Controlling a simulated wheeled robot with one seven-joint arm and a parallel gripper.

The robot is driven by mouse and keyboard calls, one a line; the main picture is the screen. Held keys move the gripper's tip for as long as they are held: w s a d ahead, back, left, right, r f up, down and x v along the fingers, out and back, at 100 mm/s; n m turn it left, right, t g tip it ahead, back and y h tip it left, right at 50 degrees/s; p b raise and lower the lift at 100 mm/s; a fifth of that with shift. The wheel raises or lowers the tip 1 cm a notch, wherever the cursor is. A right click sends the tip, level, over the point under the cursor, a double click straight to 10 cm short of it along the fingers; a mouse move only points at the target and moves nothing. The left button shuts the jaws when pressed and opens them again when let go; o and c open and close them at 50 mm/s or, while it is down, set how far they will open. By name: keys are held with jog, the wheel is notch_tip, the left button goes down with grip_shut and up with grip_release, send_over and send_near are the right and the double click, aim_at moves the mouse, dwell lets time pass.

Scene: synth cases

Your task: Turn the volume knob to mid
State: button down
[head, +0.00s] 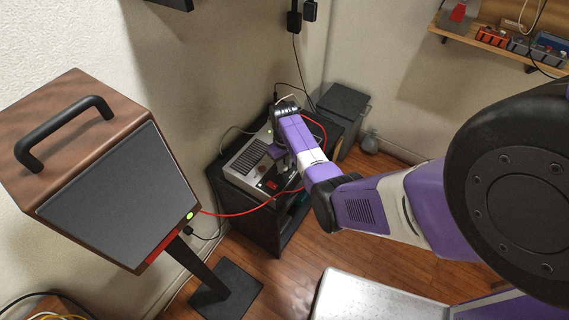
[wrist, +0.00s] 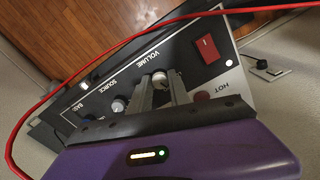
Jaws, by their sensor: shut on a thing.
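The amplifier (head: 248,156) is a grey and black box on a black stand in the head view. Its front panel, labelled VOLUME, SOURCE and HOT, shows in the wrist view. The volume knob (wrist: 159,79) is small and pale, just below the VOLUME label. My gripper (wrist: 158,88) has its two metal fingers on either side of this knob, shut on it. The knob's pointer mark cannot be made out. In the head view my gripper (head: 282,160) is at the amplifier's front, and my arm hides part of it.
A red switch (wrist: 207,49) sits right of the volume knob, and the source knob (wrist: 118,105) left. A speaker (head: 120,195) stands at left on a black stand. A dark box (head: 343,108) is behind the amplifier.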

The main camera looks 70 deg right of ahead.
aim_at(285, 167)
jog(key=shift+m, duration=1.6)
jog(key=c, duration=1.2)
grip_release()
jog(key=shift+r+p, duration=0.35)
jog(key=shift+r, duration=3.55)
